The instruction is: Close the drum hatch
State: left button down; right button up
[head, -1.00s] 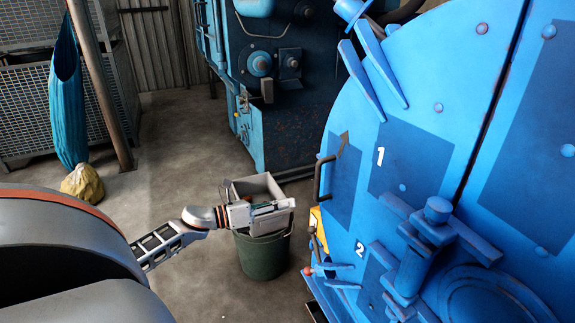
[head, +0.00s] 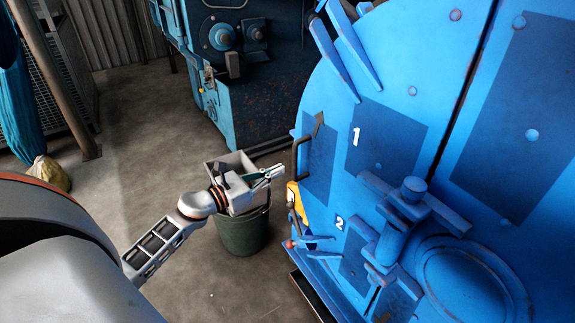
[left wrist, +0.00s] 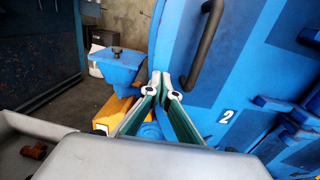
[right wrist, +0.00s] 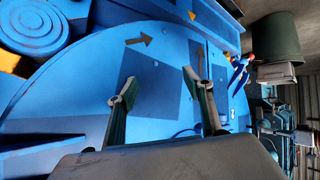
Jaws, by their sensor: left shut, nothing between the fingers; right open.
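The large blue drum front (head: 390,90), with dark panels marked 1 and 2, fills the right of the head view. I cannot tell which part is the hatch or how far it stands open. A dark bar handle (head: 297,160) is on its left edge; the handle also shows in the left wrist view (left wrist: 205,48). My left gripper (head: 277,173) is shut and empty, just left of the handle and apart from it. My right gripper (right wrist: 155,88) is open and empty, facing blue drum panels (right wrist: 150,75).
A dark blue machine (head: 245,85) stands at the back. A red-knobbed lever (head: 290,244) sticks out low on the drum's left.

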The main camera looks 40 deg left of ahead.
aim_at(300, 159)
pick_arm(q)
jog(key=x, duration=0.4)
jog(key=shift+w+d, duration=0.1)
jog(key=shift+w, duration=0.3)
pick_arm(e)
jog(key=shift+s+f, duration=0.15)
jog(key=shift+f, duration=0.1)
pick_arm(q)
jog(key=x, duration=0.3)
jog(key=shift+w+d+f, duration=0.15)
jog(key=shift+w+d, duration=0.15)
jog(key=shift+d, duration=0.05)
jog(key=shift+w+b, duration=0.2)
jog(key=shift+b, duration=0.1)
jog(key=shift+r, duration=0.35)
pick_arm(e)
jog(key=shift+a+r, duration=0.2)
pick_arm(q)
jog(key=shift+r, duration=0.1)
pick_arm(e)
jog(key=shift+s, duration=0.1)
jog(key=shift+f, duration=0.15)
